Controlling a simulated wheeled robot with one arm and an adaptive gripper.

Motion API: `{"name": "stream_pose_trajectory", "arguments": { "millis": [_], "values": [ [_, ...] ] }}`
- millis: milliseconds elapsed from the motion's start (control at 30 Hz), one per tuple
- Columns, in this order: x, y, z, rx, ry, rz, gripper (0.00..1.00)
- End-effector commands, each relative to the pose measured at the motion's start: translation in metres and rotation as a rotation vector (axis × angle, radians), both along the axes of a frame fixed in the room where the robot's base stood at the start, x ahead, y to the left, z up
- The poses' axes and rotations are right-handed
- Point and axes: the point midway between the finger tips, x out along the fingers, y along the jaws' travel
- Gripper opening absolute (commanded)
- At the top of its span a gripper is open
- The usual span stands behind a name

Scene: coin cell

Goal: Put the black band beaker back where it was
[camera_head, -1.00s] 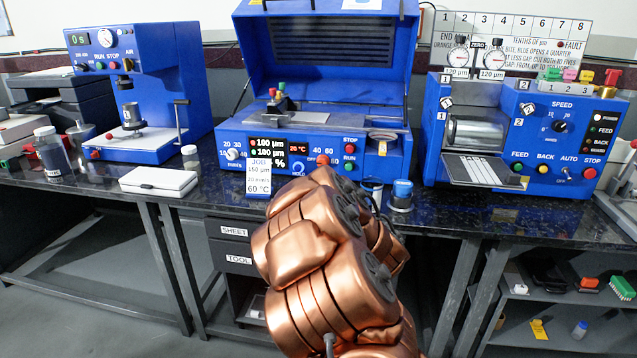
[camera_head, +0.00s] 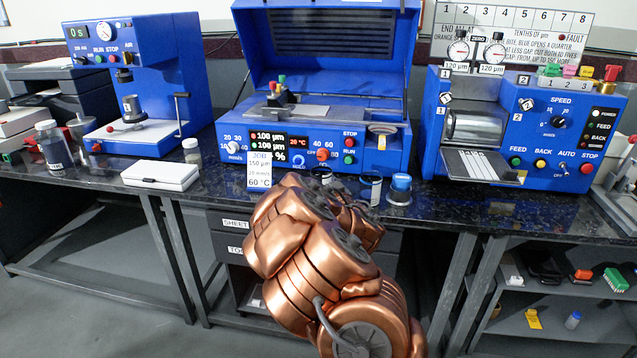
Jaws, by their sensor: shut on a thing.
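My copper arm (camera_head: 315,250) rises from the bottom of the picture to the front edge of the bench, below the middle blue machine. My gripper is hidden behind the arm, so its fingers and anything between them do not show. A small clear vessel with a dark band (camera_head: 321,175) shows just above the arm, its lower part covered. I cannot tell whether it is held or standing. A blue-topped vessel (camera_head: 400,188) stands to the right of that.
The middle blue machine (camera_head: 228,150) has its lid open behind the vessels. A white box (camera_head: 160,175) and a small jar (camera_head: 191,150) stand to the left. The roller machine (camera_head: 545,165) is at right. Some bare bench top (camera_head: 440,205) lies right of the blue-topped vessel.

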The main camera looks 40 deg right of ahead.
Motion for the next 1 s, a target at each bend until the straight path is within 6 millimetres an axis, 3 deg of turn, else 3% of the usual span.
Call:
{"name": "stream_pose_trajectory", "arguments": {
  "millis": [167, 700, 733, 933, 1000],
  "values": [
    [0.016, -0.007, 0.0, 0.0, 0.001, -0.001, 0.24],
    [0.015, -0.007, -0.01, 0.002, 0.001, -0.003, 0.24],
    [0.015, -0.007, -0.01, 0.002, 0.001, -0.003, 0.64],
    [0.015, -0.007, -0.009, 0.002, 0.001, -0.002, 0.84],
    [0.015, -0.007, -0.009, 0.002, 0.001, -0.002, 0.87]
  ]
}}
